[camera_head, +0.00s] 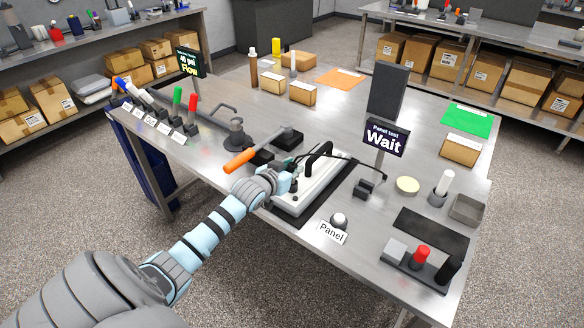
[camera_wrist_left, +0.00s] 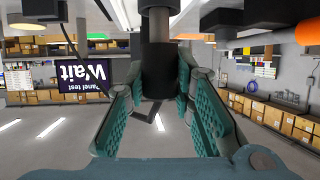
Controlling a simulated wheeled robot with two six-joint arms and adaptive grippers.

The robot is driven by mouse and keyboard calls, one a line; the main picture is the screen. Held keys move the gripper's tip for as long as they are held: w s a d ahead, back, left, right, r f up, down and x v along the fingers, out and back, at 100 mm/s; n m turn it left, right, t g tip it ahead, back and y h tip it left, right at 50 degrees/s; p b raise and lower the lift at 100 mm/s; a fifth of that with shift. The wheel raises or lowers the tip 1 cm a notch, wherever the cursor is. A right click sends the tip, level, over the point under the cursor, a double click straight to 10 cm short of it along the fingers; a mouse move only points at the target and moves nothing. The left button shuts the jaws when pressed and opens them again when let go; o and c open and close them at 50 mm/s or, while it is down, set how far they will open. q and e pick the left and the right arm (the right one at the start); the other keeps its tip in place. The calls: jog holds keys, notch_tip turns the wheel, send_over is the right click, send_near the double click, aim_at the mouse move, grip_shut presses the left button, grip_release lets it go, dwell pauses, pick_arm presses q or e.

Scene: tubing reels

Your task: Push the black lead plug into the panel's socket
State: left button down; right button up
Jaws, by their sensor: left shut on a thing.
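The white panel (camera_head: 309,190) lies on a black mat on the steel table, with a black handle arching over it. My left gripper (camera_head: 287,183) is low over the panel's left side. In the left wrist view its teal fingers (camera_wrist_left: 157,88) are shut around the black lead plug (camera_wrist_left: 156,50), a dark upright cylinder. In the head view the plug is mostly hidden by the gripper. A thin black lead (camera_head: 350,158) runs over the panel to a small black block (camera_head: 364,188) on the right. I cannot make out the socket or whether the plug touches it. My right gripper is not in view.
An orange-handled lever (camera_head: 240,160) stands close left of my gripper. The "Panel test Wait" sign (camera_head: 385,138) stands behind the panel. A block with a red knob (camera_head: 421,254) is at the front right.

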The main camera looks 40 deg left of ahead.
pick_arm(q)
jog(key=shift+f+b, duration=0.75)
jog(key=shift+f, duration=0.55)
jog(key=c, duration=1.3)
grip_release()
jog(key=shift+s, duration=0.15)
jog(key=v, duration=1.1)
jog(key=shift+s+r, duration=0.25)
jog(key=shift+s, duration=0.05)
